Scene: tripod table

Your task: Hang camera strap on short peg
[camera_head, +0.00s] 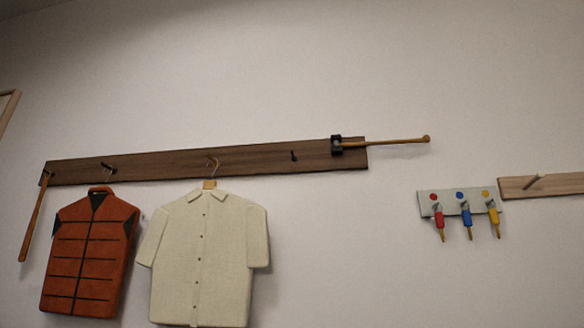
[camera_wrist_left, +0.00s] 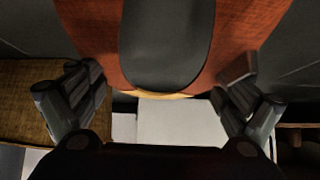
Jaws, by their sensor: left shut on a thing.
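In the left wrist view, my left gripper (camera_wrist_left: 158,95) is shut on a wide red-brown thing (camera_wrist_left: 100,35) with a dark grey rounded part (camera_wrist_left: 168,45). One finger is at each side of it. It may be the camera, but I cannot tell for sure, and I cannot make out a strap. In the head view, a short dark peg (camera_head: 294,156) sticks out bare from the dark wooden rail (camera_head: 250,160) on the wall. My right gripper is in neither view.
An orange-red vest (camera_head: 88,255) and a cream shirt (camera_head: 205,260) hang left of the dark peg. A wooden stick (camera_head: 385,141) juts right from a black bracket (camera_head: 336,145); another stick (camera_head: 33,217) hangs far left. Coloured tools hang on a pale plate (camera_head: 449,202).

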